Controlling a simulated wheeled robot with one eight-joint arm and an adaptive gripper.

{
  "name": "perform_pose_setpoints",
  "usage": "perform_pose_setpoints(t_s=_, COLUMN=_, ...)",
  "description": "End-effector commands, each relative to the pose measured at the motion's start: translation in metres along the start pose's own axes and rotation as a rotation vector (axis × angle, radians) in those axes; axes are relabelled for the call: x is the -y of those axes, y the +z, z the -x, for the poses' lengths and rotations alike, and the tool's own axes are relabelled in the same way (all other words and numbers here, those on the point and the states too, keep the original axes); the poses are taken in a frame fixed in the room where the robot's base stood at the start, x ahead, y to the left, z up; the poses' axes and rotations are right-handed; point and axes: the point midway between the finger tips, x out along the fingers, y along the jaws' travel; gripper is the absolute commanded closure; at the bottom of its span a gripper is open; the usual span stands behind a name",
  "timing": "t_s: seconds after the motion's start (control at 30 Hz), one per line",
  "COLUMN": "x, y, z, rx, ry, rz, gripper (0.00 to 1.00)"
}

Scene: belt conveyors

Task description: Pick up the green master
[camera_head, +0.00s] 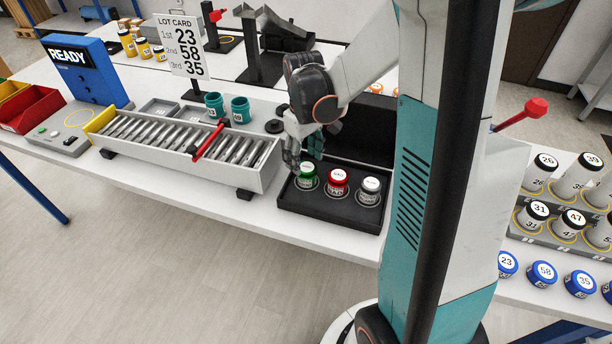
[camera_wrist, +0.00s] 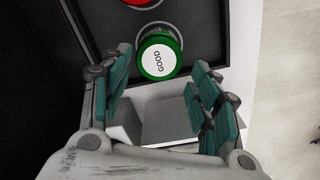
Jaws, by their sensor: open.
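The green master (camera_head: 307,175) is a small jar with a green lid, standing at the left end of a row in a black case. In the wrist view its round lid (camera_wrist: 159,56) shows a white label reading GOOD. My gripper (camera_head: 303,150) is just above and behind it in the head view. In the wrist view my gripper (camera_wrist: 160,84) is open, with teal finger pads to both sides and the green lid just beyond the fingertips, nearly between them. Nothing is held.
A red-lidded master (camera_head: 337,181) and a white-lidded one (camera_head: 370,190) stand beside it in the black case (camera_head: 330,215). The case's raised lid (camera_head: 371,130) is behind. A roller conveyor (camera_head: 185,140) with a red lever (camera_head: 209,140) lies left. Two teal cups (camera_head: 240,110) stand behind it.

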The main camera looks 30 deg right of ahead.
Motion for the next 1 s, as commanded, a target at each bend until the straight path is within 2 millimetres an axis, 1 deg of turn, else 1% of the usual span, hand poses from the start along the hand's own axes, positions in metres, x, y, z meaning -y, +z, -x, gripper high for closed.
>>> perform_pose_setpoints(t_s=0.03, x=0.0, y=0.0, z=-0.006, rx=0.0, ry=0.0, rz=0.0, gripper=0.44)
perform_pose_setpoints(t_s=0.27, x=-0.001, y=0.002, z=-0.016, rx=0.0, ry=0.0, rz=0.0, gripper=0.44)
perform_pose_setpoints(t_s=0.37, x=-0.002, y=0.004, z=-0.028, rx=0.0, ry=0.0, rz=0.0, gripper=0.44)
perform_pose_setpoints(t_s=0.5, x=-0.003, y=0.007, z=-0.05, rx=0.0, ry=0.0, rz=0.001, gripper=0.44)
perform_pose_setpoints(t_s=0.6, x=-0.003, y=0.007, z=-0.06, rx=0.0, ry=0.0, rz=0.001, gripper=0.44)
perform_pose_setpoints(t_s=0.83, x=-0.003, y=0.007, z=-0.061, rx=0.0, ry=0.0, rz=0.0, gripper=0.44)
perform_pose_setpoints(t_s=0.87, x=-0.003, y=0.007, z=-0.061, rx=0.0, ry=0.0, rz=0.0, gripper=0.46)
perform_pose_setpoints(t_s=0.9, x=-0.003, y=0.007, z=-0.061, rx=0.0, ry=0.0, rz=0.0, gripper=0.55)
perform_pose_setpoints(t_s=0.97, x=-0.003, y=0.007, z=-0.061, rx=0.0, ry=0.0, rz=0.0, gripper=0.69)
perform_pose_setpoints(t_s=1.0, x=-0.003, y=0.007, z=-0.061, rx=0.0, ry=0.0, rz=0.0, gripper=0.78)
